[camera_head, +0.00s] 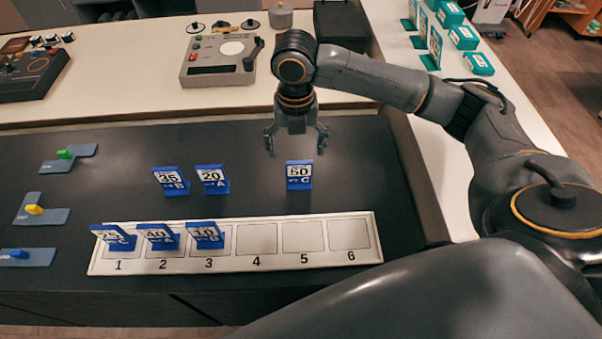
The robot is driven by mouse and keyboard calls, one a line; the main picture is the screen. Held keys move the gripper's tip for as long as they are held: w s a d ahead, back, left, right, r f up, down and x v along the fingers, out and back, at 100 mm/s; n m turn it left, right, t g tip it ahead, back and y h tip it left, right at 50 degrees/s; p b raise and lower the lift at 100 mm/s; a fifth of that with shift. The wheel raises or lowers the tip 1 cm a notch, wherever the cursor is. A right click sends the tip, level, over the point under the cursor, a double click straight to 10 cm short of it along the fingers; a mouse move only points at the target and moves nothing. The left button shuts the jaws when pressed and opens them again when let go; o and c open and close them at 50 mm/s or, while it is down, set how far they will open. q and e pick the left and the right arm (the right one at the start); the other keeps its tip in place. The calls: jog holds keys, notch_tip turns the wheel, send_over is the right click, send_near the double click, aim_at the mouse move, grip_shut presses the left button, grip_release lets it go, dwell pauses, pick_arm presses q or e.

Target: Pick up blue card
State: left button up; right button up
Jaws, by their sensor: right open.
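Several blue cards stand upright on the dark counter. A blue card marked 50 C (299,176) stands alone right of centre. Blue cards marked 35 B (171,181) and 20 A (212,180) stand to its left. Three more blue cards stand on a white numbered strip (347,258), on slots 1 (114,238), 2 (158,237) and 3 (205,236); slots 4, 5 and 6 are empty. My right gripper (296,145) is open and empty, pointing down just behind and above the 50 C card, apparently apart from it. My left gripper is not in view.
Grey plates with green (65,154), yellow (35,210) and blue (19,254) pieces lie at the left. A grey device (221,60) and a black console (31,75) sit on the pale rear counter. Teal boxes (463,37) stand at the upper right. The dark counter right of the 50 C card is clear.

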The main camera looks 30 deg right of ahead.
aim_at(299, 163)
jog(key=shift+d+f+p, duration=0.15)
jog(key=shift+f, duration=1.45)
jog(key=shift+d+f+p, duration=0.1)
jog(key=shift+f+p, duration=0.05)
jog(key=shift+f, duration=1.45)
jog(key=f, duration=0.4)
jog(key=shift+w+d, duration=0.15)
jog(key=shift+w, duration=0.05)
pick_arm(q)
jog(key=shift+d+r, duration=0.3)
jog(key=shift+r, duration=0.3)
pick_arm(e)
jog(key=shift+c, duration=0.8)
jog(key=c, duration=1.1)
jog(key=shift+c, duration=0.2)
jog(key=shift+r, duration=0.15)
